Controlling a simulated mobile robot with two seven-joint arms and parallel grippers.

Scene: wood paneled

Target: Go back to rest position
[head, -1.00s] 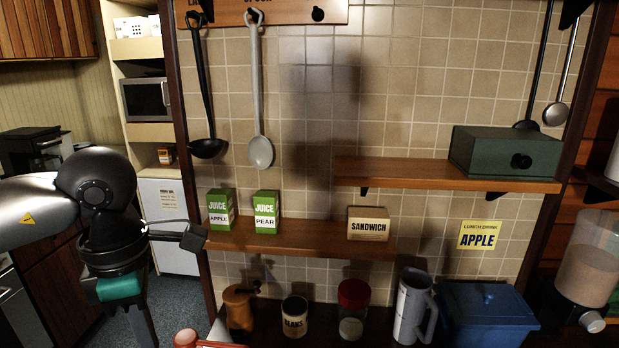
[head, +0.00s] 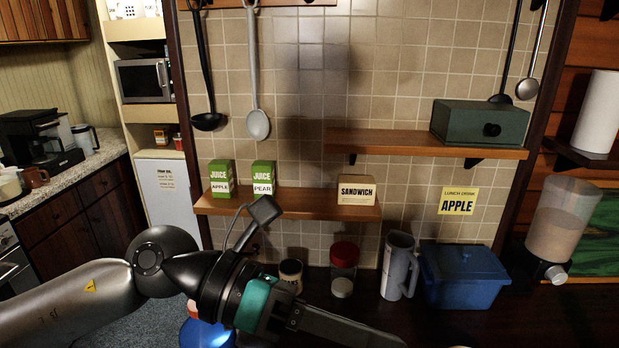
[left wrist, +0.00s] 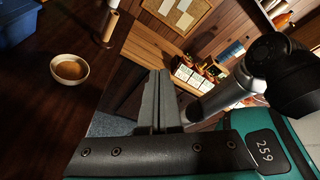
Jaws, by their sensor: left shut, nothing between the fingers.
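My left arm comes in from the lower left in the head view, and its gripper (head: 385,339) points to the lower right over the dark counter. In the left wrist view the two grey fingers (left wrist: 158,82) lie together, shut and empty. Nothing is held. My right gripper is in neither view. The apple juice box (head: 221,179) and pear juice box (head: 263,179) stand upright on the lower wooden shelf (head: 298,204), with the sandwich box (head: 357,190) to their right. Part of my arm covers the counter's left side.
A jar with a red lid (head: 344,268), a grey pitcher (head: 398,266) and a blue bin (head: 463,275) stand along the back of the counter. A dark green drawer box (head: 480,122) sits on the upper shelf. A bowl (left wrist: 70,69) stands on the dark surface in the left wrist view.

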